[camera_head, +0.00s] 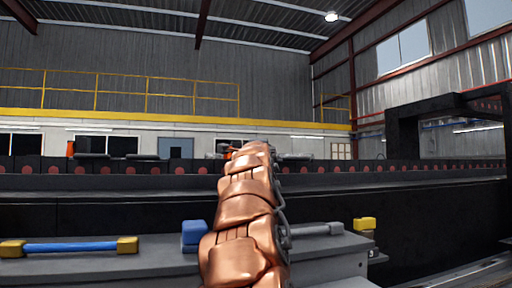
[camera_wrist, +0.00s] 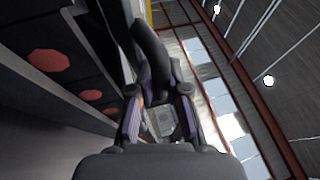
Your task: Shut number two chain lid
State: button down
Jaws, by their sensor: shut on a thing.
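The drag chain (camera_head: 400,167) runs across the head view as a row of dark links with red round marks. In the wrist view its links (camera_wrist: 85,70) stand at the left, with red marks on their faces. My gripper (camera_wrist: 158,92) has its fingers closed around a dark curved bar (camera_wrist: 150,45), which looks like a chain lid and rises away between the fingertips. I cannot read a number on it. Its joint with the chain is not clear. In the head view my copper-coloured arm hides my gripper and part of the chain.
A black frame (camera_head: 405,135) stands over the chain at the right. A yellow railing (camera_head: 120,92) is at the back.

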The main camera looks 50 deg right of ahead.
jog(key=shift+s+f+b, duration=0.15)
jog(key=shift+f+b, duration=0.35)
jog(key=shift+f, duration=0.6)
jog(key=shift+a+r, duration=0.1)
jog(key=c, duration=1.4)
grip_release()
jog(key=shift+s, duration=0.1)
jog(key=v, duration=1)
jog(key=shift+s+a, duration=0.1)
jog(key=shift+a, duration=0.1)
jog(key=shift+s+a+f, duration=0.35)
jog(key=shift+a+f, duration=0.05)
jog(key=shift+a, duration=0.1)
